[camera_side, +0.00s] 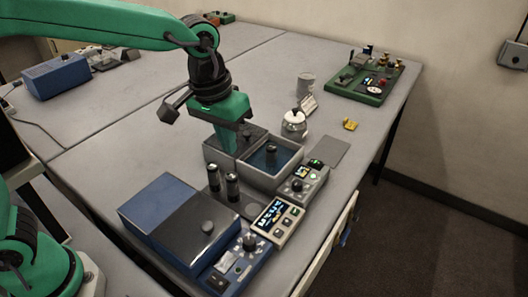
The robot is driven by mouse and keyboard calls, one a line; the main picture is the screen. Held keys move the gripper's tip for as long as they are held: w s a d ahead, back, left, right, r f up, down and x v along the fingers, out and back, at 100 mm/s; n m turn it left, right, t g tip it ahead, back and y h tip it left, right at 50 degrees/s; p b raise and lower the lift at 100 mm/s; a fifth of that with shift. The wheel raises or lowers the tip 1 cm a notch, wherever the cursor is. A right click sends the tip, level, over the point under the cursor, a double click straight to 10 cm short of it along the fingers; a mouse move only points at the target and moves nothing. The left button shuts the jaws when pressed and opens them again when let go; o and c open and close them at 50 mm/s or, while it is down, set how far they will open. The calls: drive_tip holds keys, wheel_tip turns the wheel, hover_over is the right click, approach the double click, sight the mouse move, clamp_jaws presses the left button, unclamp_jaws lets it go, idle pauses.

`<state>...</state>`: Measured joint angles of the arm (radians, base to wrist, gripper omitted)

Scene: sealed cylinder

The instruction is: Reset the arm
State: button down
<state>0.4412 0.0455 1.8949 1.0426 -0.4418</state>
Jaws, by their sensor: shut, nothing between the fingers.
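My green arm reaches in from the upper left and bends down at a black wrist. My gripper (228,148) points down, shut and empty, above or in front of the left part of a grey twin-basin unit (283,178). I cannot tell whether the fingertips touch the unit. The unit's right basin has a dark blue inside with a dark knob-like piece (270,150) in it. Two dark cylinders with light bands, one (213,178) and another (232,187), stand upright just in front of the unit, apart from my gripper. My gripper hides part of the left basin.
A blue box with a dark lid (165,205) and control panels (275,222) stand at the front. A white lidded pot (294,124), a grey cup (306,84) and a small yellow piece (350,124) stand behind, right. A green tray (345,92) holds small parts.

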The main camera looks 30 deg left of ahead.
drive_tip(key=s+a+r+t, duration=0.1)
drive_tip(key=s+a+t, duration=0.3)
drive_tip(key=s+a, duration=1)
drive_tip(key=shift+a+r+y, duration=0.25)
drive_tip(key=shift+a+y, duration=0.15)
drive_tip(key=shift+a, duration=1.2)
drive_tip(key=w+d+g, duration=0.3)
drive_tip(key=w+d, duration=0.8)
drive_tip(key=d, duration=0.1)
drive_tip(key=w+d+f+g, duration=0.1)
drive_tip(key=w+d+f, duration=0.1)
drive_tip(key=d, duration=0.6)
drive_tip(key=w+d+f+g, duration=0.1)
drive_tip(key=w+d+f, duration=0.1)
drive_tip(key=d+f, duration=0.3)
drive_tip(key=d, duration=0.3)
drive_tip(key=shift+w+g, duration=0.3)
drive_tip(key=shift+w, duration=0.05)
drive_tip(key=shift+d+f, duration=0.1)
